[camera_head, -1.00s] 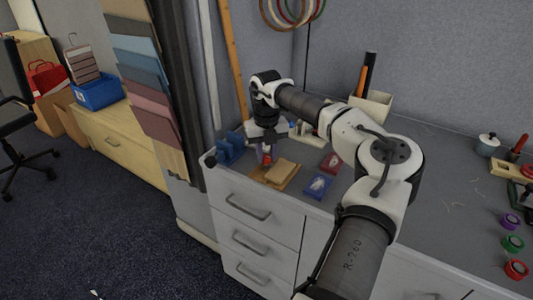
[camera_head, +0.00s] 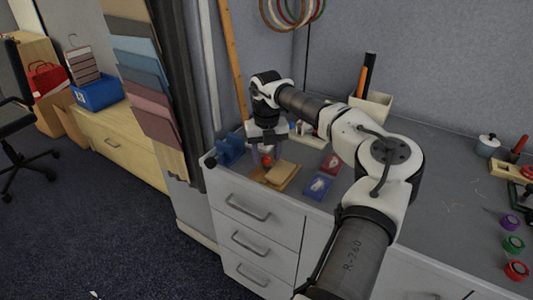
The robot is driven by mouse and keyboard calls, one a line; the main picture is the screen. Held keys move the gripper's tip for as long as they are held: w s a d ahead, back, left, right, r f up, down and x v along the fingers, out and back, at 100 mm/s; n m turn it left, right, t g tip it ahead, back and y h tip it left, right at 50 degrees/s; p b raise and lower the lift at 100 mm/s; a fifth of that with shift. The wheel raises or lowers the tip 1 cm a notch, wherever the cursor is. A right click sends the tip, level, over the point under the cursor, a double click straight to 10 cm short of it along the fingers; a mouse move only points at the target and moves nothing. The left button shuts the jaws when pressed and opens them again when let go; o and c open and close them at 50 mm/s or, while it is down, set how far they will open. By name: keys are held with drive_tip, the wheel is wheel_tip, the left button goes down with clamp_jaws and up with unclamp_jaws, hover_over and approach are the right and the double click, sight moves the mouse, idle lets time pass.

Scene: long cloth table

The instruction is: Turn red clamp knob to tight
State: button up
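The red clamp knob (camera_head: 267,161) shows as a small red spot beside a light wooden block on a tan board (camera_head: 263,178), near the left end of the grey worktop. My gripper (camera_head: 265,153) points down right over the knob, and its fingers partly hide it. The fingers look spread on either side of the knob's top. At this size I cannot tell whether they touch it. The rest of the clamp is hidden or too small to make out.
A blue object (camera_head: 229,150) stands close to the left of my gripper. A blue card box (camera_head: 318,186) and a red one (camera_head: 332,164) lie to the right. A pen holder (camera_head: 372,104) stands behind my arm. The worktop's front edge is near the board.

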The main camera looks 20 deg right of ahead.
sight(266, 157)
wheel_tip(266, 157, up, 14)
drive_tip(key=b, duration=0.1)
idle(0.5)
drive_tip(key=shift+f, duration=0.1)
